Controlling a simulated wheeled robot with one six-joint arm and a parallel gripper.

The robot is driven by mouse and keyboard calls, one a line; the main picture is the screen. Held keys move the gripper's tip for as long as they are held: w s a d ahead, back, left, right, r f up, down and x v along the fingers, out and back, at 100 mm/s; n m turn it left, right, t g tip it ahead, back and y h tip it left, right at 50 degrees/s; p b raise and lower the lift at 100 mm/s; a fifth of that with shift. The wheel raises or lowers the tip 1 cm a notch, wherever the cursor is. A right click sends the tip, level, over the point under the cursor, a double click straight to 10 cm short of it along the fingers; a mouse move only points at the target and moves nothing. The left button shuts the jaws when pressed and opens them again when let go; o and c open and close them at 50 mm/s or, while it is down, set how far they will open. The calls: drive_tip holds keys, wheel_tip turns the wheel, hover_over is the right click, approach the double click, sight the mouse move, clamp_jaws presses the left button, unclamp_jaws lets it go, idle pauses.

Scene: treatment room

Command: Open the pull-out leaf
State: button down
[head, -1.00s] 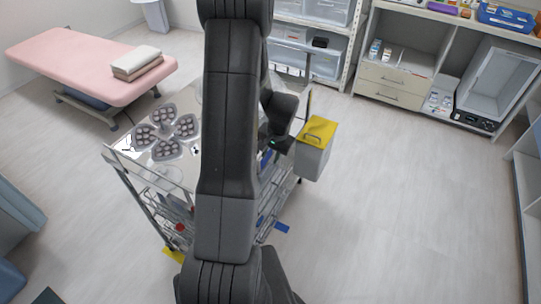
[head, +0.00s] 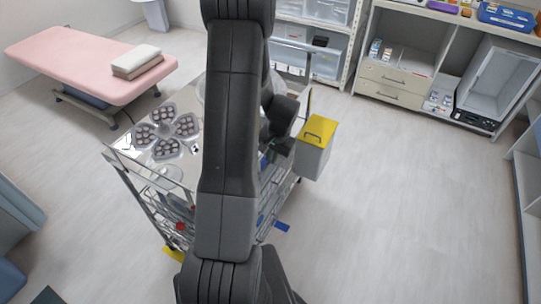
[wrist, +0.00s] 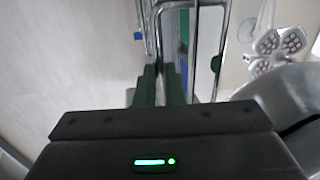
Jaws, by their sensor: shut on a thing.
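A steel trolley (head: 128,165) stands in front of me, its middle and much of its right side hidden behind my arm. The pull-out leaf cannot be made out clearly in the head view. In the wrist view my gripper (wrist: 160,72) has its dark green fingers close together around one leg of a bent chrome bar (wrist: 161,35). I cannot tell whether this bar is the leaf's handle. In the head view the fingers are hidden; only my dark wrist shows at the trolley's right side.
A grey bin with a yellow lid (head: 320,130) hangs at the trolley's right side, close to my wrist. A lamp head with several lobes (head: 167,131) shows over the trolley top. A pink couch (head: 85,62) stands at the left. Floor (head: 400,190) at the right is clear.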

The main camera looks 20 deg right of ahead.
drive_tip(key=s+d+b, duration=0.6)
drive_tip(key=s+d, duration=1.2)
drive_tip(key=s, duration=0.2)
drive_tip(key=shift+s, duration=0.15)
drive_tip(key=c, duration=1.5)
unclamp_jaws()
drive_tip(key=r, duration=0.4)
drive_tip(key=s+d+r, duration=0.1)
drive_tip(key=r, duration=0.4)
drive_tip(key=s+r, duration=0.1)
drive_tip(key=r, duration=0.3)
drive_tip(key=shift+d+r, duration=0.35)
drive_tip(key=shift+d, duration=0.05)
drive_tip(key=shift+w, duration=0.1)
